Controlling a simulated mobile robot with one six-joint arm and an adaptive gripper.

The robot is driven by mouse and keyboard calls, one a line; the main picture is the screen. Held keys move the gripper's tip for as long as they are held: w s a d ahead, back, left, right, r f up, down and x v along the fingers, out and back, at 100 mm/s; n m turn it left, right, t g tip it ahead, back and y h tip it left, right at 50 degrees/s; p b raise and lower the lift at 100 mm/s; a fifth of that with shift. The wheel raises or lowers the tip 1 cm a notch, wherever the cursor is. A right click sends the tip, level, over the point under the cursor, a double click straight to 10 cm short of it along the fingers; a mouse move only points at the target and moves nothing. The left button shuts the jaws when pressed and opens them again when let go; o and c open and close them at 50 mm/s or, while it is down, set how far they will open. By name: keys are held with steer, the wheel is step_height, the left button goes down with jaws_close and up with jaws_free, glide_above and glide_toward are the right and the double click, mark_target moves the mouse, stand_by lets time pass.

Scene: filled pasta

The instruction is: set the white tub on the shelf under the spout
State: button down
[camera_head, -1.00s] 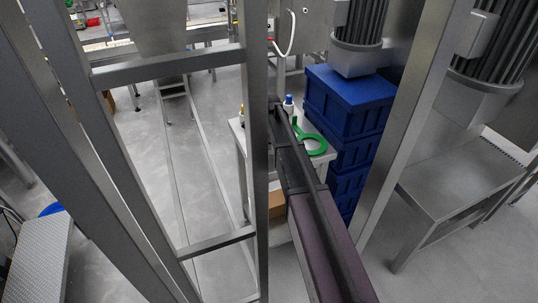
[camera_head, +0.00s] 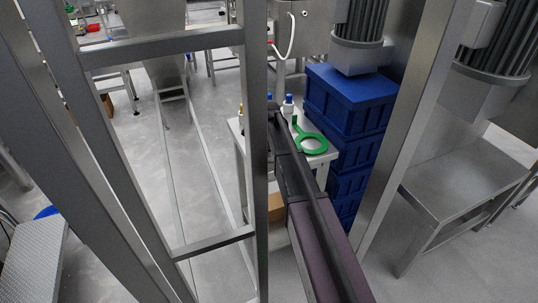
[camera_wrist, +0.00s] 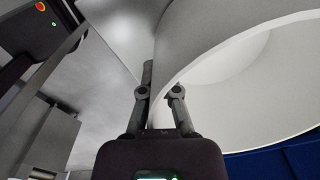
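The large white tub (camera_wrist: 245,75) fills the right of the wrist view, its round mouth and pale inside showing. My gripper (camera_wrist: 161,82) is at its rim, with one finger outside the wall on the left and the other on the mouth side. The fingers are close together with the wall between them, and they look closed on it; the right fingertip is hard to see. In the head view my arm reaches forward past a steel post, and the gripper and tub are hidden. I cannot make out the shelf or spout for certain.
Steel frame posts (camera_head: 257,200) stand close in front. Stacked blue crates (camera_head: 347,100) are right of my arm, beside a white table with a green ring-shaped object (camera_head: 313,144) and bottles. A steel table (camera_head: 465,175) stands at right. Floor (camera_head: 140,170) shows clear at left.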

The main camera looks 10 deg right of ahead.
steer(key=c, duration=0.8)
jaws_free()
steer(key=shift+f, duration=0.1)
steer(key=shift+f, duration=0.15)
step_height(320, 180, up, 14)
steer(key=p, duration=1.3)
steer(key=shift+a, duration=0.1)
